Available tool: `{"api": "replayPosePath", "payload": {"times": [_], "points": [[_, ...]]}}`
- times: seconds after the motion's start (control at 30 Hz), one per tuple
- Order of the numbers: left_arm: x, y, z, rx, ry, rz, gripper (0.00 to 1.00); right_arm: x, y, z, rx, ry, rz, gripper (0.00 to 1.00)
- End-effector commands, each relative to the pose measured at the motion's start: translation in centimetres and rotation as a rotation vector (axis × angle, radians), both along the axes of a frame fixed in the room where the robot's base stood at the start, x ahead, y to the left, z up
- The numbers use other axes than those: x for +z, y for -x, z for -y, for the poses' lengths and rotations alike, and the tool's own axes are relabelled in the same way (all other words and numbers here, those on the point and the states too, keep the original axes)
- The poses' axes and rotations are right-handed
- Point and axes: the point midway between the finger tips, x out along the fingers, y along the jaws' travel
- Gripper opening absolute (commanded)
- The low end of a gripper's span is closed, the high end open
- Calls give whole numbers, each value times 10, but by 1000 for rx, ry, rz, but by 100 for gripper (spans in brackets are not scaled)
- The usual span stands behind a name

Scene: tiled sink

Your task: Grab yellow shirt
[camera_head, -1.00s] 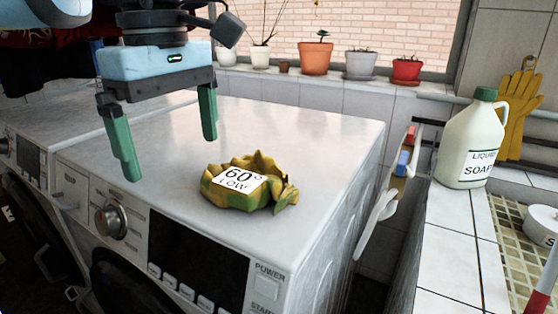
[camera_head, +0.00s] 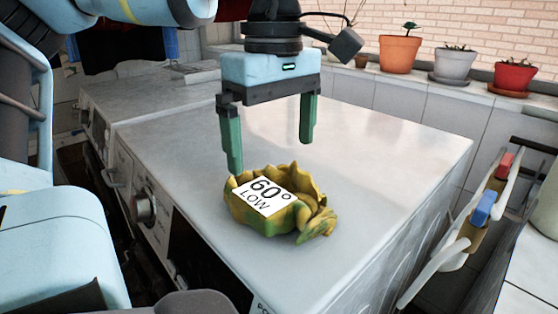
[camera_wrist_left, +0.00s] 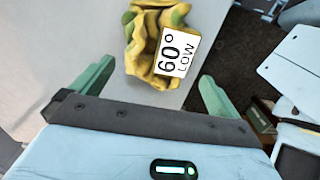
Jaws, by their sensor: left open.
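The yellow shirt (camera_head: 300,215) is a crumpled yellow and green bundle with a white label reading "60° LOW". It lies on top of the washing machine (camera_head: 380,180). My left gripper (camera_head: 270,158) is open and empty, with green fingers pointing down. It hangs above and just behind the shirt in the head view, apart from it. In the left wrist view the shirt (camera_wrist_left: 150,45) lies beyond the gap between the open fingers (camera_wrist_left: 155,85). My right gripper is not in view.
Flower pots (camera_head: 399,53) stand on the sill behind the machine. A rack with red and blue clips (camera_head: 482,207) is at the machine's right side. A second machine top (camera_head: 150,90) is at the left. The machine top around the shirt is clear.

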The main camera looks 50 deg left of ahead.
Motion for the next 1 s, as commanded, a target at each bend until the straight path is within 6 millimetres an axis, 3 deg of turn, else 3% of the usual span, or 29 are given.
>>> {"api": "replayPosePath", "payload": {"times": [0.13, 0.5, 0.77, 1.0], "points": [[-5, 0, 0, -1, 0, 0, 100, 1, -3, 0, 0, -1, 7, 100], [-49, 1, 1, -1, 1, 1, 100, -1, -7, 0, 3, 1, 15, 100], [-51, 1, 1, 0, 1, 2, 100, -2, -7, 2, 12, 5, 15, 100], [-51, 1, 1, 0, 1, 1, 71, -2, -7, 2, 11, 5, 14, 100]]}}
